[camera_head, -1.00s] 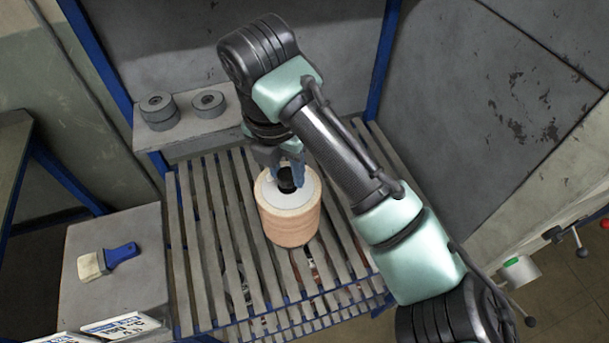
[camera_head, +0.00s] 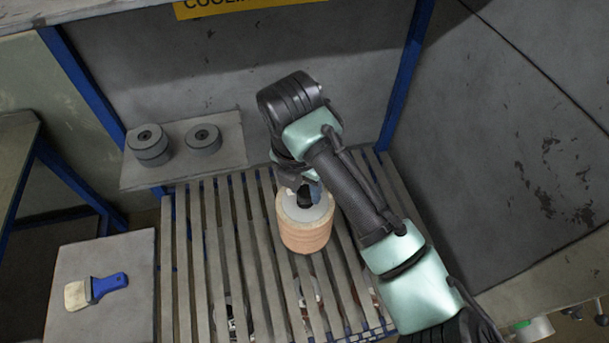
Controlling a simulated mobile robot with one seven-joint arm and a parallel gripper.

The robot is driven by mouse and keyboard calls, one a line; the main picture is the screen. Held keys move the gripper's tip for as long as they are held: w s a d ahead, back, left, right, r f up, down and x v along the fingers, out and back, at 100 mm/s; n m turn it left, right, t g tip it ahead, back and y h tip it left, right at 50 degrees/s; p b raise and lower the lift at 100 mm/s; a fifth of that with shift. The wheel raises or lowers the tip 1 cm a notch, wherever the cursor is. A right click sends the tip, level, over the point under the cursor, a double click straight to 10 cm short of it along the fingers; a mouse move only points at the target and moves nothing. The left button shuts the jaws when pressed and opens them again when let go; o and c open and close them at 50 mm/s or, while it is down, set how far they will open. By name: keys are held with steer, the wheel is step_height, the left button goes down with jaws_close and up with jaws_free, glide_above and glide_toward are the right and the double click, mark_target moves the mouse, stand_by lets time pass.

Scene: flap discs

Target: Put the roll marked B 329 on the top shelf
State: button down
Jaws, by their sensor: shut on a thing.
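A roll (camera_head: 305,232), a tan stack with a pale grey top and a black core, is on or just above the slatted rack (camera_head: 202,265). I cannot tell whether it touches the slats. My gripper (camera_head: 305,194) points down at the top centre of the roll and is shut on its black core. No B 329 marking can be read on the roll in this view. A grey shelf (camera_head: 225,165) is behind the slats at the left, with grey discs on it: a small stack (camera_head: 149,146) and a single disc (camera_head: 203,140).
A brush with a blue handle (camera_head: 109,284) lies on a grey block (camera_head: 135,262) at the left. Blue posts (camera_head: 407,70) frame the rack. A yellow sign (camera_head: 240,6) is on the back panel. The shelf's right end and the left slats are clear.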

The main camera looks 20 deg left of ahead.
steer(key=shift+w+f+p, duration=0.15)
steer(key=shift+f+p, duration=0.5)
steer(key=shift+f, duration=1.55)
steer(key=c, duration=0.9)
jaws_free()
steer(key=shift+f, duration=0.2)
steer(key=shift+c, duration=0.2)
steer(key=o, duration=0.5)
steer(key=shift+r, duration=0.1)
steer(key=shift+c, duration=0.2)
step_height(320, 180, up, 12)
steer(key=s+b, duration=0.2)
steer(key=b, duration=0.1)
steer(key=shift+a+b, duration=0.15)
steer(key=shift+b, duration=0.2)
